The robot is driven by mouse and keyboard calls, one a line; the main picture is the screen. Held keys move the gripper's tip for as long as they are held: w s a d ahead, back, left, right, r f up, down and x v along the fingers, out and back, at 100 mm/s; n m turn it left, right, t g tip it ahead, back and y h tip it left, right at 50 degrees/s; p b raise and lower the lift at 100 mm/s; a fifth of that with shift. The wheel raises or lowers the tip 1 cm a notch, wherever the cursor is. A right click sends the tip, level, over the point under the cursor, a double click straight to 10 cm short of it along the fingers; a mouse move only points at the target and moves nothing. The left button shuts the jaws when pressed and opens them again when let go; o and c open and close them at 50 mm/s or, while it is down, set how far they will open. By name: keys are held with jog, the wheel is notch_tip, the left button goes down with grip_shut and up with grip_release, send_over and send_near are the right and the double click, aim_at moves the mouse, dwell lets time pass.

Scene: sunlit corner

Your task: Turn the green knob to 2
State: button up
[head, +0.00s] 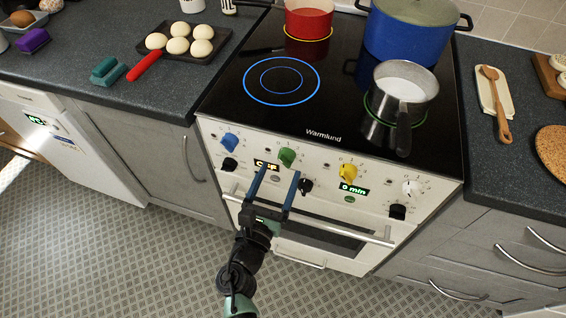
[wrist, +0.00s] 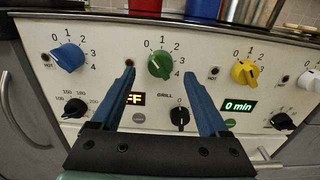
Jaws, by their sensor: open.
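The green knob (head: 287,156) is on the white front panel of the stove, between the blue and yellow knobs. In the wrist view the green knob (wrist: 160,65) shows between and beyond my fingertips, with a printed number scale around it. Its grip slants, and I cannot tell for sure which number it points to. My gripper (head: 279,171) is open and empty, with its blue fingers pointing up at the panel just below the knob. In the wrist view my gripper (wrist: 159,71) has one finger to each side of the knob, and no contact shows.
A blue knob (wrist: 68,57) and a yellow knob (wrist: 245,72) flank the green one. A black grill knob (wrist: 179,117) sits close to my right finger. The oven handle (head: 340,232) crosses below. A steel pan (head: 403,82) has its handle toward the front.

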aim_at(283, 164)
jog(key=shift+x, duration=1.8)
grip_shut()
